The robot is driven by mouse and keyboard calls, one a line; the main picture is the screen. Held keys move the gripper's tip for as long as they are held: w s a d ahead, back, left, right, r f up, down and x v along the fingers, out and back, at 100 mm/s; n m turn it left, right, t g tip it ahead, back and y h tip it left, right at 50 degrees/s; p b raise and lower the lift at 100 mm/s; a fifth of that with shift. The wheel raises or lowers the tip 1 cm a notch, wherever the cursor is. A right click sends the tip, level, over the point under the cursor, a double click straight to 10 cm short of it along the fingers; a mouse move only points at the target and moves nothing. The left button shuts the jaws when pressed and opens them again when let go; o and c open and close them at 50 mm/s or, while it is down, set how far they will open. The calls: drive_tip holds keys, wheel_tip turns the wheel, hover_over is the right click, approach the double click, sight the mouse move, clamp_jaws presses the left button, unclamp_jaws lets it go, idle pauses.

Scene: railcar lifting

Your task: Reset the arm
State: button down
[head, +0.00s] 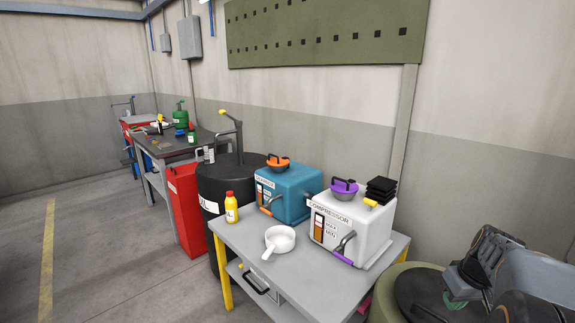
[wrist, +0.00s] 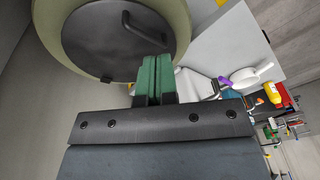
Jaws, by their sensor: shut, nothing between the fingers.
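My gripper (wrist: 155,62) shows in the wrist view with its two green fingers pressed together and nothing between them. In the head view my arm is folded in at the lower right, and the green fingers (head: 455,304) show in part above the olive drum (head: 386,304). In the wrist view the drum (wrist: 68,22) and its dark lid with a handle lie beyond the fingertips. I cannot tell the exact gap between fingers and lid.
A grey table (head: 232,240) left of the drum holds a white compressor (head: 375,232), a blue machine (head: 293,190), a white pan (head: 279,239) and a yellow bottle (head: 231,208). A black barrel (head: 233,172) and workbench stand further back. Open floor lies at the left.

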drive_tip(key=s+a+r+p, duration=0.1)
drive_tip(key=s+a, duration=0.1)
drive_tip(key=a, duration=0.5)
drive_tip(key=s+a+r+t+p, duration=0.1)
drive_tip(key=s+a+r+p, duration=0.1)
drive_tip(key=a, duration=0.6)
drive_tip(key=s+a+r+h+p, duration=0.1)
drive_tip(key=s+a, duration=0.3)
drive_tip(key=a, duration=0.4)
drive_tip(key=shift+r+p, duration=0.45)
drive_tip(key=shift+r, duration=0.25)
